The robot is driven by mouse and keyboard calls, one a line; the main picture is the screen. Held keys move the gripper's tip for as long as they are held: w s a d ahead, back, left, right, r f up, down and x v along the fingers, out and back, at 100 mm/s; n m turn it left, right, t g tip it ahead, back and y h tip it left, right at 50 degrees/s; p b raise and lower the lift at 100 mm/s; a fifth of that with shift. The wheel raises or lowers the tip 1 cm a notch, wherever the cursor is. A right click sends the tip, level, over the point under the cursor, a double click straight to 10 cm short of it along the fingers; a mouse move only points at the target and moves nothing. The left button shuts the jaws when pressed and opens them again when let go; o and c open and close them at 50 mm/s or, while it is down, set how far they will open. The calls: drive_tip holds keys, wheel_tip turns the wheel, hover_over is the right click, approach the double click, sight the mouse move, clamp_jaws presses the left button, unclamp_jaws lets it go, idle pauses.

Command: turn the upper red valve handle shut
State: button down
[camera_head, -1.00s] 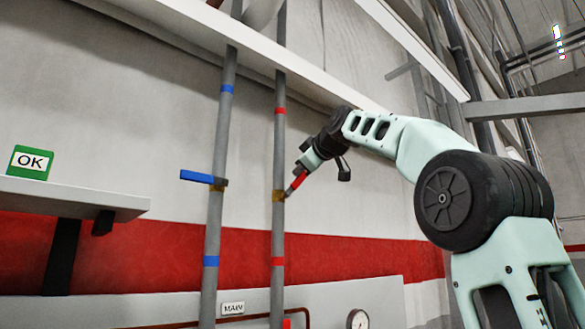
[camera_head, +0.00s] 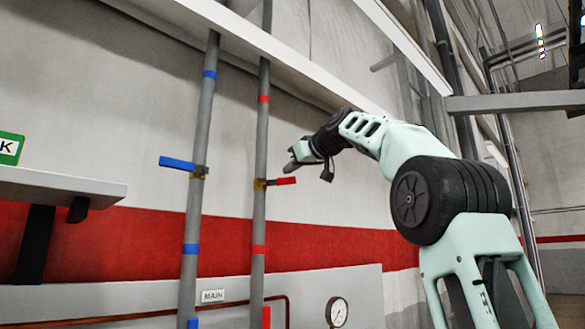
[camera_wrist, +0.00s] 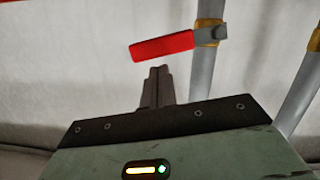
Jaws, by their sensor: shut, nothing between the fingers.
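The upper red valve handle (camera_head: 285,181) sits on the right grey pipe (camera_head: 259,220) in the head view. It sticks out to the right from its brass valve body (camera_head: 260,184), about level and crosswise to the pipe. In the wrist view the red handle (camera_wrist: 162,47) lies beyond and above my fingertips. My gripper (camera_head: 288,166) is shut and empty, just above the handle in the head view. It also shows in the wrist view (camera_wrist: 160,72), with its fingers together. A small gap shows between fingertips and handle there.
A blue handle (camera_head: 178,163) sticks out left from the left pipe (camera_head: 194,220). A white shelf (camera_head: 60,184) with a green sign (camera_head: 9,148) is at left. A gauge (camera_head: 337,311) and another red part (camera_head: 266,317) are low down. A white ledge crosses above.

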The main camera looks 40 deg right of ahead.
drive_tip(key=s+a+r+b, duration=0.1)
drive_tip(key=s+r, duration=0.4)
drive_tip(key=s, duration=0.4)
drive_tip(key=shift+s+r, duration=0.35)
drive_tip(key=shift+s, duration=0.05)
